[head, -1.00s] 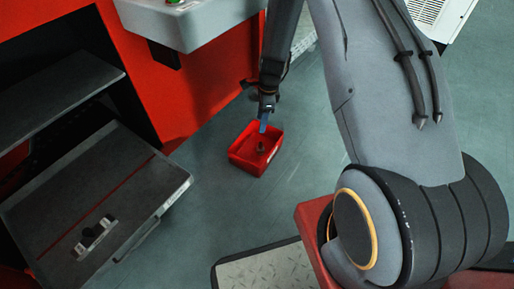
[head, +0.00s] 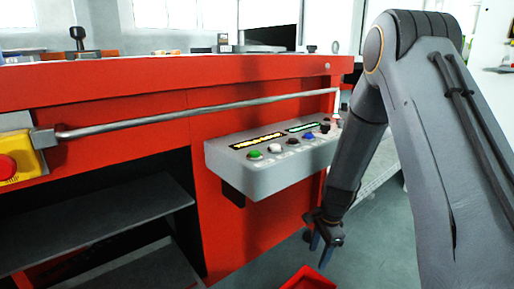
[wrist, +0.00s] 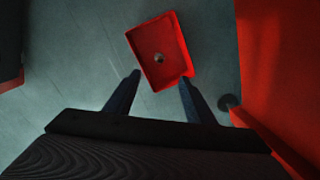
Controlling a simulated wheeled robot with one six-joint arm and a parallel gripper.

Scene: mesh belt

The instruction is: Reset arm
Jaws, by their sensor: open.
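My gripper (head: 322,250) hangs at the end of my arm, to the right of the red machine in the head view. Its two blue fingers are apart with nothing between them. In the wrist view my gripper (wrist: 158,95) is also open, and a red bin (wrist: 136,42) lies on the floor beyond the fingertips. A small round metallic part (wrist: 159,58) rests in the bin. In the head view only the far end of the red bin (head: 308,277) shows at the bottom edge.
The red machine (head: 120,95) fills the left, with a grey control panel (head: 255,178) jutting out near my arm. A metal rail (head: 200,112) runs along its front, and a yellow emergency stop box (head: 18,160) is at far left.

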